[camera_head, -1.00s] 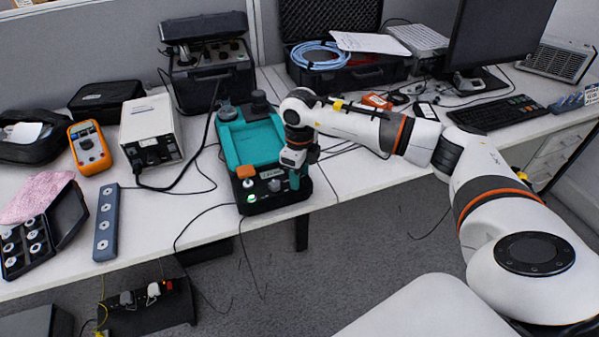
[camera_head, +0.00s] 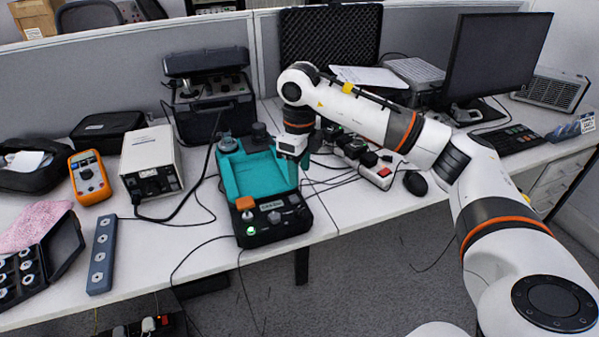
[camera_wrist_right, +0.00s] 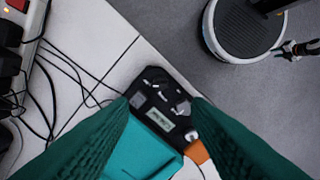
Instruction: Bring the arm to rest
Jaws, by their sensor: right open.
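My right arm comes in from the right in the head view. Its gripper (camera_head: 303,166) hangs over the right side of the teal and black calibrator (camera_head: 262,178), above the table. In the right wrist view the gripper's two teal fingers (camera_wrist_right: 160,102) stand apart with nothing between them. The calibrator's black control panel (camera_wrist_right: 165,112) shows beyond them, apart from the fingertips as far as I can see. The calibrator has an orange knob (camera_head: 245,203) and a lit green button (camera_head: 251,230). My left gripper does not show.
A white power strip (camera_head: 377,174) with cables and a black mouse (camera_head: 415,183) lie right of the gripper. A white box (camera_head: 150,160), an orange multimeter (camera_head: 90,178) and a grey strip (camera_head: 102,255) lie left. The monitor (camera_head: 495,55) stands at the back right.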

